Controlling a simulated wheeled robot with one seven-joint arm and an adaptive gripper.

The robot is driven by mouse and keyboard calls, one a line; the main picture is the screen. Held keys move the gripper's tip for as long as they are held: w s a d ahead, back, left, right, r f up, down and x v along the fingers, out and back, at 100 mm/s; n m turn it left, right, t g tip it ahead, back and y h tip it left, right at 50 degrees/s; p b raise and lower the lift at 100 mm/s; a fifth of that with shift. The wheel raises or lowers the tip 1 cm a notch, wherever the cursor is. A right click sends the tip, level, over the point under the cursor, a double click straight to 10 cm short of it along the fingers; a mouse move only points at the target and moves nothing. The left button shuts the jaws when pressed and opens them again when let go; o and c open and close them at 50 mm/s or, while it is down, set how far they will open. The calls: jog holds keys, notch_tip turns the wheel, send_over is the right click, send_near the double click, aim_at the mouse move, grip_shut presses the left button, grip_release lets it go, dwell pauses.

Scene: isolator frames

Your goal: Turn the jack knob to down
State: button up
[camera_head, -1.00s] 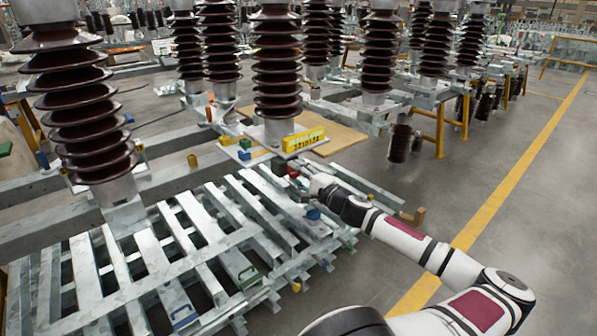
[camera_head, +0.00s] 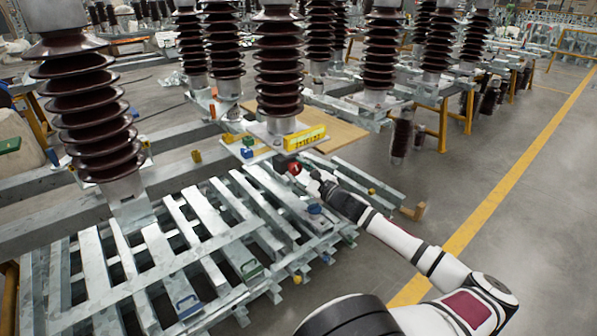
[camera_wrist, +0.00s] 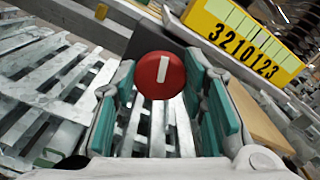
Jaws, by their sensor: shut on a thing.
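The red round jack knob (camera_wrist: 161,75) has a white bar mark that stands nearly upright in the wrist view. It sits on a dark plate (camera_wrist: 155,35) below the yellow number scale. My gripper (camera_wrist: 160,88) has its teal-padded fingers at either side of the knob and is shut on it. In the head view the knob (camera_head: 294,169) shows red at the front edge of the insulator's base, with my gripper (camera_head: 312,177) at its right. Exact finger contact is hard to see there.
A yellow scale (camera_head: 304,139) reading 3210123 is above the knob. Galvanized slats (camera_head: 190,240) spread below and left. Brown ribbed insulators (camera_head: 278,65) stand behind. A brown board (camera_head: 338,136) lies behind the scale. Open floor (camera_head: 530,210) is at right.

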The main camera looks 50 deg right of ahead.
jog(key=m, duration=0.3)
jog(key=shift+f, duration=0.1)
jog(key=shift+m, duration=0.5)
jog(key=o, duration=1.2)
jog(key=shift+c, duration=0.2)
jog(key=shift+s, duration=0.15)
jog(key=v, duration=1.1)
jog(key=shift+s, duration=0.4)
